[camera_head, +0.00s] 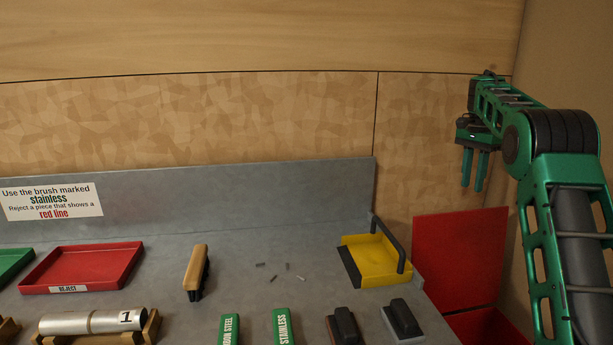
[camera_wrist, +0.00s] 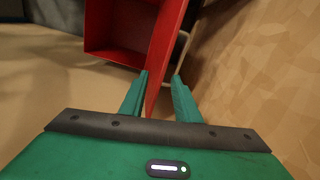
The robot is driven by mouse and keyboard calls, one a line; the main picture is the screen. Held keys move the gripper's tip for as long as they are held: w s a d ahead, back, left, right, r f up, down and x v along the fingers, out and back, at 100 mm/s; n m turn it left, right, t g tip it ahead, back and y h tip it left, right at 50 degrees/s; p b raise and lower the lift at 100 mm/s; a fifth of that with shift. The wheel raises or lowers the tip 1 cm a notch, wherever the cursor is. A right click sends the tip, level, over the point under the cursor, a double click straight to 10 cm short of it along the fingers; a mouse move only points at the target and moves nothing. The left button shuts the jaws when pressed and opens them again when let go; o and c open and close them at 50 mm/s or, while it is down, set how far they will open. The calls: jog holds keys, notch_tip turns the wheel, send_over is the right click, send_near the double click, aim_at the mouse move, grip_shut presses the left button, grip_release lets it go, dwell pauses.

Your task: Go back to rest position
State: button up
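My gripper (camera_head: 474,188) hangs in the air at the right in the head view, high above and to the right of the grey bench. Its two green fingers point down. In the wrist view my gripper (camera_wrist: 160,85) shows its fingers spread apart with nothing held between them.
The grey bench (camera_head: 245,235) carries a red reject tray (camera_head: 85,265), a wooden brush (camera_head: 196,270), a yellow dustpan (camera_head: 372,262), a metal tube marked 1 (camera_head: 92,321) and several blocks and brushes. A red bin (camera_head: 460,255) with raised lid stands right of the bench.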

jog(key=s+a+r+n, duration=0.2)
jog(key=s+n, duration=0.2)
jog(key=s, duration=2.4)
jog(key=s+a+f+n, duration=0.1)
jog(key=s+f, duration=0.3)
jog(key=s, duration=0.4)
jog(key=s+a+f+n, duration=0.2)
jog(key=s+a+f, duration=0.2)
jog(key=s, duration=0.4)
jog(key=s+a+f+n, duration=0.1)
jog(key=s+a+f, duration=0.1)
jog(key=s+f, duration=0.3)
jog(key=s, duration=0.3)
jog(key=shift+a+f+t+y, duration=0.15)
jog(key=shift+a+t+y, duration=0.15)
jog(key=shift+a, duration=0.1)
jog(key=shift+s, duration=0.15)
